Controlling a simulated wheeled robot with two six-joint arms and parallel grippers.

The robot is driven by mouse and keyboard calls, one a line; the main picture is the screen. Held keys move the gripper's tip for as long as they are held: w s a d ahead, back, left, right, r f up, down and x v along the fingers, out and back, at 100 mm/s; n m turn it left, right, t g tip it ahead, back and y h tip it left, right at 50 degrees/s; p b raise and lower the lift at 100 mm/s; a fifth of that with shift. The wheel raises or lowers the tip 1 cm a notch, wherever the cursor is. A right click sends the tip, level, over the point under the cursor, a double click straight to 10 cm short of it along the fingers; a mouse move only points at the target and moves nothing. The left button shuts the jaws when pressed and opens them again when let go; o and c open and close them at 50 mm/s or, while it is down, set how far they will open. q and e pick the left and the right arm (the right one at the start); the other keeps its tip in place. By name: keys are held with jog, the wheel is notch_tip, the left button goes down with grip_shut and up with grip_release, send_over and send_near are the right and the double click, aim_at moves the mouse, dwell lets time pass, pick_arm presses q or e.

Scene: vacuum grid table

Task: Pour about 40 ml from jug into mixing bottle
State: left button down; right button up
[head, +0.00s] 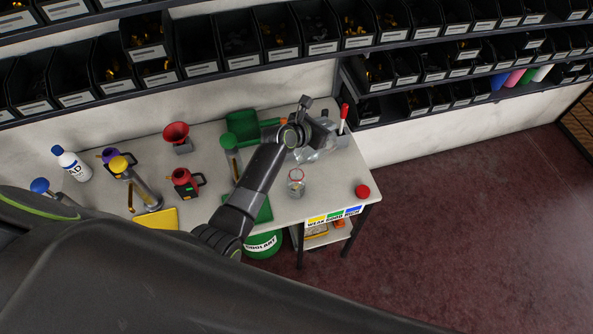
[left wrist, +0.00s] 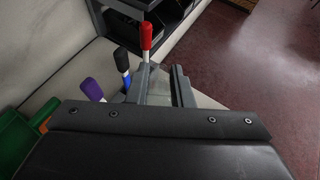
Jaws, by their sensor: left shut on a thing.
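A clear jug (head: 308,154) is at the right back of the table in the head view, next to my left gripper (head: 318,128). My left gripper is shut on the jug, though the grip itself is partly hidden by the gripper and the clear material. A small clear mixing bottle (head: 296,183) with a reddish ring near its top stands upright on the table, in front of the jug and apart from it. Its contents are too small to tell. My right gripper is not in view.
A red cap (head: 362,191) lies near the table's right edge. A red marker (head: 344,113) stands in a grey holder at the back right. A green bin (head: 242,125), red funnel (head: 177,134) and white bottle (head: 70,163) stand to the left. Shelves of black bins run above.

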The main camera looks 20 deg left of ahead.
pick_arm(q)
jog(key=shift+r, duration=0.1)
dwell(0.4)
jog(key=shift+r, duration=0.1)
jog(key=p, duration=0.1)
jog(key=g+p, duration=0.1)
jog(key=p, duration=0.1)
jog(key=shift+w+d+y+p, duration=0.15)
jog(key=shift+w+y+p, duration=0.15)
jog(key=shift+w+d+f+g+b, duration=0.25)
jog(key=shift+w+f+g+b, duration=0.2)
jog(key=shift+f, duration=0.3)
jog(key=shift+w+d+g+y, duration=0.1)
jog(key=shift+w+g+y, duration=0.35)
jog(key=shift+g, duration=0.3)
jog(key=shift+w+d+f+g+y, duration=0.15)
jog(key=shift+f+g+y, duration=0.3)
jog(key=shift+f, duration=0.6)
jog(key=shift+f+g, duration=0.2)
jog(key=shift+g, duration=0.05)
